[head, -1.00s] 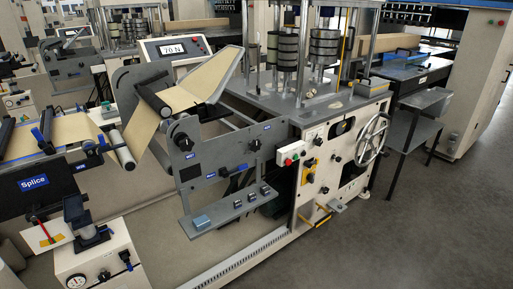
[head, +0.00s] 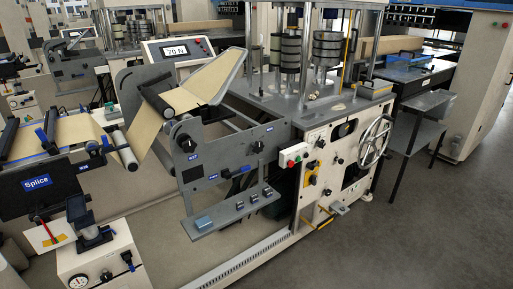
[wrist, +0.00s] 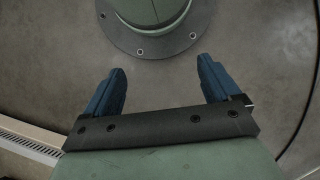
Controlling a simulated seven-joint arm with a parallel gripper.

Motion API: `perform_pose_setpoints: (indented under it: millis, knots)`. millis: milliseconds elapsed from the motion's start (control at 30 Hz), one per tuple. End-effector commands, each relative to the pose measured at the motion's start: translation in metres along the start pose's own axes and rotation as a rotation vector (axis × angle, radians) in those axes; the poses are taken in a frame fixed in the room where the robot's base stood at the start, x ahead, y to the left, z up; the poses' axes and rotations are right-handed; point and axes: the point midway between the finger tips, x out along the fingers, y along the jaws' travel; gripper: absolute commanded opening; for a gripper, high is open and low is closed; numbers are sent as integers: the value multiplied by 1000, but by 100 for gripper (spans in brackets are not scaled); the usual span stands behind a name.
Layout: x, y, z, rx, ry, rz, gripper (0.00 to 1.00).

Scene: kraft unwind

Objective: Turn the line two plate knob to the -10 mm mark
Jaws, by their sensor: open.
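In the head view, the grey side plate of the unwind carries a black knob (head: 183,143) at its upper left and another black knob (head: 258,147) at its right. Small blue labels sit near both, too small to read surely, so I cannot tell which knob is the line two one. The scale marks and pointer positions are also too small to read. My gripper (wrist: 161,72) shows only in the wrist view. Its two blue fingers are wide apart with nothing between them, above bare grey floor. No knob shows in the wrist view.
A grey shelf (head: 232,209) with small devices juts out below the plate. A white cabinet with a handwheel (head: 375,142) stands right of it. The splice table (head: 40,190) and a white gauge box (head: 101,265) are at left. Floor (head: 400,245) at right is clear.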

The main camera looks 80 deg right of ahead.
Motion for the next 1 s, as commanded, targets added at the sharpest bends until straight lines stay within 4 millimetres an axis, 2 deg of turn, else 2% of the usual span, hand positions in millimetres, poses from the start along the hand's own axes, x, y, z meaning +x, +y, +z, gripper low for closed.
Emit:
perform_pose_setpoints:
  millis: [467,700,1000]
  knots:
    - [-42,91,-36,270,103,-136,90]
    - [-62,151,-46,408,159,-192,90]
    - [-84,233,-49,594,238,-280,90]
